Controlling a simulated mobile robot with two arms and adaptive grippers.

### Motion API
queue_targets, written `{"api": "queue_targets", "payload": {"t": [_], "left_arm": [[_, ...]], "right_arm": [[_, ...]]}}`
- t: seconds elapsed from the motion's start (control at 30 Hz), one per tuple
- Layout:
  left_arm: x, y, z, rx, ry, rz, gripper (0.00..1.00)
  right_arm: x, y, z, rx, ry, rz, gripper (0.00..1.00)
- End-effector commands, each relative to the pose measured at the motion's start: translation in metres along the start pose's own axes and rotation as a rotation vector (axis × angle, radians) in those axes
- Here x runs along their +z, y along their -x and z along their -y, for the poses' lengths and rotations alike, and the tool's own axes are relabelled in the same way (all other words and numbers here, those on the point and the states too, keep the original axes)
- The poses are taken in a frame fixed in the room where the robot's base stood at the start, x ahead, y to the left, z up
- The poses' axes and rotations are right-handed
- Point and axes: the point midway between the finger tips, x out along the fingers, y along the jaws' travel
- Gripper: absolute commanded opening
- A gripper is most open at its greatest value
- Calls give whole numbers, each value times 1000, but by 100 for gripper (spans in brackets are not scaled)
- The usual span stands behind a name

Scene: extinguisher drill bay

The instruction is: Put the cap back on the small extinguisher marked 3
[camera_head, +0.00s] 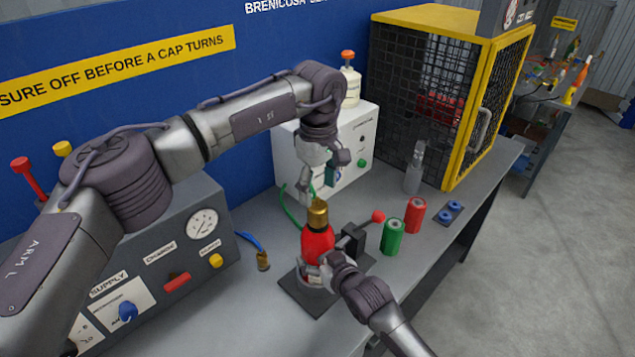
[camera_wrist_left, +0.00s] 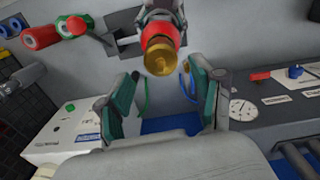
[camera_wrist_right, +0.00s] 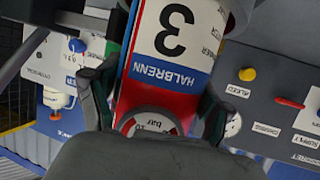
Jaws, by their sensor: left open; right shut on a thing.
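The small red extinguisher (camera_head: 318,246) stands upright on a dark base plate (camera_head: 298,297). In the right wrist view its label (camera_wrist_right: 172,45) shows a 3. A brass cap (camera_head: 317,213) sits on top of its neck; it also shows in the left wrist view (camera_wrist_left: 162,50). I cannot tell whether it is screwed tight. My left gripper (camera_head: 327,178) is open and empty above the cap, apart from it, with the cap beyond its fingertips (camera_wrist_left: 165,88). My right gripper (camera_head: 328,268) is shut on the extinguisher's body, its fingers on either side (camera_wrist_right: 152,100).
A black clamp with a red knob (camera_head: 378,216) stands right beside the extinguisher. Green (camera_head: 393,237) and red (camera_head: 415,215) cylinders stand farther right. A dark gauge panel (camera_head: 202,222) is at left, a white box (camera_head: 350,150) behind, a yellow-framed cage (camera_head: 440,100) at back right.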

Motion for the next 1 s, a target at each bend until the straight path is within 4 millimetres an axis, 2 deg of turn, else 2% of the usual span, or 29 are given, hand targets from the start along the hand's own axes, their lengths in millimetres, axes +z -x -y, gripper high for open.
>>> {"api": "queue_targets", "payload": {"t": [0.1, 0.7, 0.9, 1.0], "left_arm": [[0, 1, 0, 0, 284, 1, 67], [0, 5, 0, -1, 1731, 1, 67], [-1, 7, 1, 0, 2092, 0, 67], [-1, 7, 1, 0, 2199, 0, 67]], "right_arm": [[1, 0, 0, 1, 0, 3, 0], [1, 0, 0, 0, 0, 3, 0], [1, 0, 0, 0, 0, 3, 0], [1, 0, 0, 0, 0, 3, 0]]}}
